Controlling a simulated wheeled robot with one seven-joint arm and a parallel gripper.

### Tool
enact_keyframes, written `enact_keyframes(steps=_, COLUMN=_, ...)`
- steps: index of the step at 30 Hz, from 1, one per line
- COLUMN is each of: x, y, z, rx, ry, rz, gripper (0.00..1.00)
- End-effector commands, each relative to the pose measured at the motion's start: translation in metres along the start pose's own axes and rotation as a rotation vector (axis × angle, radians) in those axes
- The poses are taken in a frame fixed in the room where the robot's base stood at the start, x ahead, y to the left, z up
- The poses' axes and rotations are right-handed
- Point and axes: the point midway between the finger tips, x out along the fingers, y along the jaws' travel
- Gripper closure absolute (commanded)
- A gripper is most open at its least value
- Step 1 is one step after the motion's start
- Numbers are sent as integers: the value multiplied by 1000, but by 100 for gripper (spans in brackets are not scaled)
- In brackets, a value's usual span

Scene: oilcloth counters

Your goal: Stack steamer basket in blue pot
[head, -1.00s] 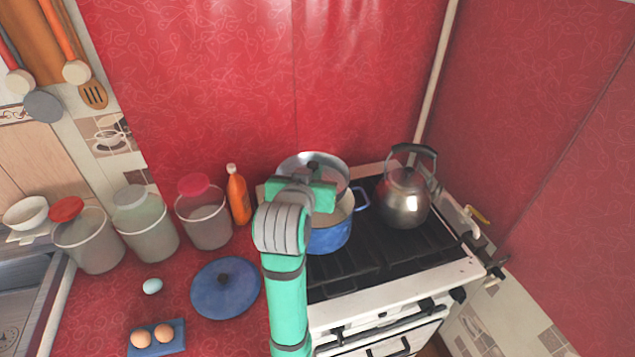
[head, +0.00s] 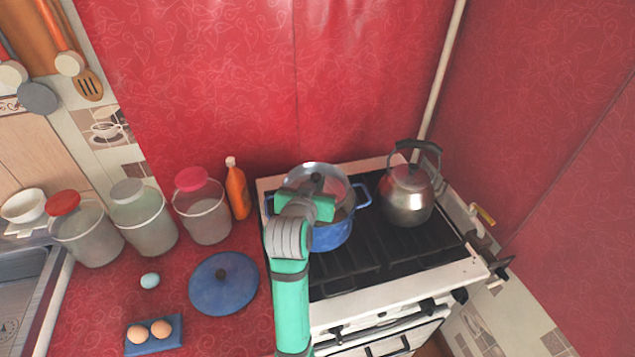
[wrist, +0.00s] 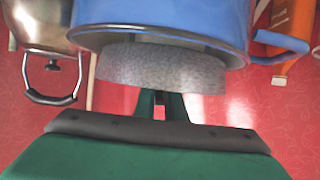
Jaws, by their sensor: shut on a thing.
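The blue pot (head: 332,238) stands on the stove's left side, its handles showing at both sides of its rim. The grey metal steamer basket (head: 340,182) is at the pot's mouth, mostly over its back part. My gripper (head: 316,185) is shut on the basket from above. In the wrist view, which looks upside down, my gripper (wrist: 160,106) meets the basket (wrist: 160,70), and part of the basket is hidden behind the rim of the blue pot (wrist: 170,18). The rest stands out past the rim. I cannot tell whether it touches the pot's inside.
A metal kettle (head: 406,197) stands right of the pot on the stove (head: 400,255). An orange bottle (head: 238,192) and several jars stand to the left. A blue lid (head: 224,290) and eggs lie on the red counter. The stove front is clear.

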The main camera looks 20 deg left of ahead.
Motion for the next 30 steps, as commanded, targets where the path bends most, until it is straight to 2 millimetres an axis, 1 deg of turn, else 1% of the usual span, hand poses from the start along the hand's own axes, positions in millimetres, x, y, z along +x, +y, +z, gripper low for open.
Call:
enact_keyframes(steps=2, x=-1, y=-2, z=-1, rx=-1, ry=2, rz=-3, gripper=100)
enact_keyframes(steps=3, x=0, y=-2, z=0, rx=-1, ry=0, rz=-3, gripper=87)
enact_keyframes(steps=5, x=0, y=-2, z=0, rx=-1, ry=0, rz=-2, gripper=73)
enact_keyframes(steps=6, x=0, y=-1, z=0, rx=0, ry=0, rz=-1, gripper=71)
enact_keyframes(steps=14, x=0, y=3, z=-1, rx=2, ry=0, rz=3, gripper=71)
enact_keyframes(steps=17, x=-3, y=3, z=-1, rx=2, ry=1, rz=3, gripper=71)
enact_keyframes(steps=19, x=-9, y=2, z=-1, rx=2, ry=1, rz=3, gripper=71)
enact_keyframes(steps=23, x=-29, y=3, z=-2, rx=2, ry=3, rz=2, gripper=71)
enact_keyframes(steps=30, x=-78, y=2, z=-2, rx=3, ry=3, rz=2, gripper=71)
